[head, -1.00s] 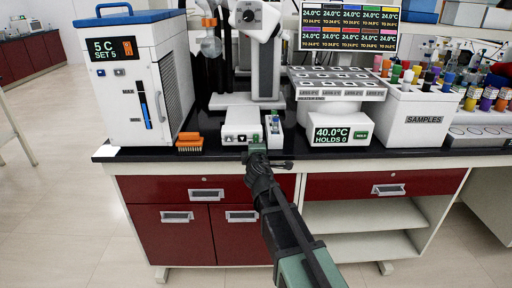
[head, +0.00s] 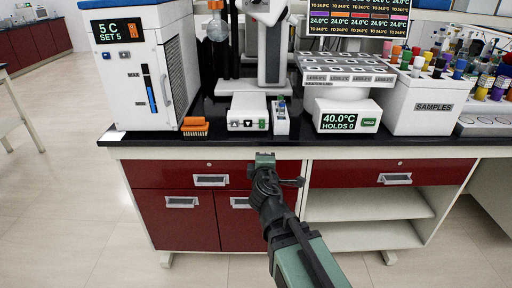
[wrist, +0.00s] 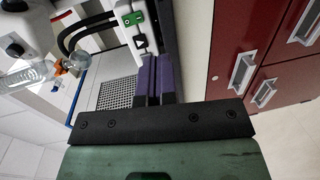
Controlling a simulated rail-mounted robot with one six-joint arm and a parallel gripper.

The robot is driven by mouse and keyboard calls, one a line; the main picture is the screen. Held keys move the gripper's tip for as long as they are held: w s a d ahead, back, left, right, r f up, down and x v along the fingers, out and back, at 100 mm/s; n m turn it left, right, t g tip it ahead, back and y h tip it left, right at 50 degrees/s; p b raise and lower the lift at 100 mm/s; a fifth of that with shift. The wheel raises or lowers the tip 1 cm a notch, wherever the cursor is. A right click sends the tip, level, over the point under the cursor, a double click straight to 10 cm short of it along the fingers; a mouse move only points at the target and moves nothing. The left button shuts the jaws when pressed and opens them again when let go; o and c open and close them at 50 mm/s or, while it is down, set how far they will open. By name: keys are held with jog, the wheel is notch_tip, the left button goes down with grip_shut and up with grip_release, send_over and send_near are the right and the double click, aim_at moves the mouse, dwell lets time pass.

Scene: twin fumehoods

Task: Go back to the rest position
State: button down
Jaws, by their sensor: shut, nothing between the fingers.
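My gripper (head: 265,158) shows in the head view at the front edge of the black bench top, in front of the red drawers. In the wrist view its two purple fingers (wrist: 155,80) are together with nothing between them. The small white box with arrow buttons (head: 248,112) stands on the bench just beyond the gripper and apart from it. It also shows in the wrist view (wrist: 128,25), past the fingertips. My arm reaches up from the bottom right of the head view.
A white 40.0°C heater (head: 345,116) and a samples box (head: 425,105) stand at the right. Red drawers (head: 210,180) lie under the bench edge. The floor in front is clear.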

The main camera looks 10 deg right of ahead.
jog(key=s+d+f+m+g+h, duration=0.1)
jog(key=s+d+f+m+g, duration=0.4)
jog(key=s+f+m+g, duration=0.55)
jog(key=s+a+f+m+g+y, duration=0.3)
jog(key=s+f+m+g, duration=0.1)
jog(key=s+m+g, duration=0.15)
notch_tip(320, 180, up, 16)
jog(key=s+y+p, duration=0.1)
jog(key=p, duration=1.5)
jog(key=shift+d, duration=0.25)
